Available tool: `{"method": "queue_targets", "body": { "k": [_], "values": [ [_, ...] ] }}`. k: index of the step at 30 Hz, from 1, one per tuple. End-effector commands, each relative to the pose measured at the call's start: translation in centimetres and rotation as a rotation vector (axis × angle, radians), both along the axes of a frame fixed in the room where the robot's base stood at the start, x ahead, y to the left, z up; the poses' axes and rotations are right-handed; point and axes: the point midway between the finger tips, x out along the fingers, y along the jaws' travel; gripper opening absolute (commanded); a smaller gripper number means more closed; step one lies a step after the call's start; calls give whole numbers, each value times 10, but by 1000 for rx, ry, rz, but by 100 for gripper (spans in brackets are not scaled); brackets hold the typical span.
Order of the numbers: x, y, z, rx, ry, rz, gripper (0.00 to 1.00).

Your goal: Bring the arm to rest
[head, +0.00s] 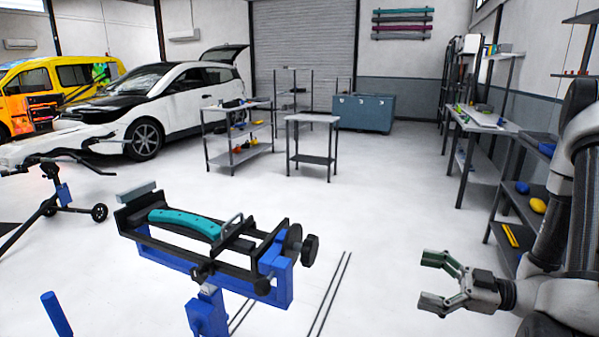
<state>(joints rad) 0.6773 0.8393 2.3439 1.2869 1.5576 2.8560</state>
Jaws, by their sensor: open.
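My gripper (436,281) is in the lower right of the head view, at the end of my folded arm (571,200). Its two fingers point left and stand apart, with nothing between them. It is in the air to the right of a blue and black vise stand (278,292) and does not touch it. The lower part of my arm is cut off by the picture's edge.
A teal curved piece (186,221) lies on the vise stand. Shelving with a workbench (487,120) runs along the right wall, close to my arm. Carts (312,119) and a white car (165,100) stand farther back. Open floor (390,200) lies between.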

Motion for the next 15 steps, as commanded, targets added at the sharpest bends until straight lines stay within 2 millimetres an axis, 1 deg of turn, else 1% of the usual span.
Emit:
{"method": "queue_targets", "body": {
  "k": [9, 11, 15],
  "values": [
    [-4, 0, -6, -114, -207, 20, 91],
    [-8, 1, -9, -145, -268, 36, 91],
    [-21, 2, -15, -234, -450, 97, 91]
  ]
}}
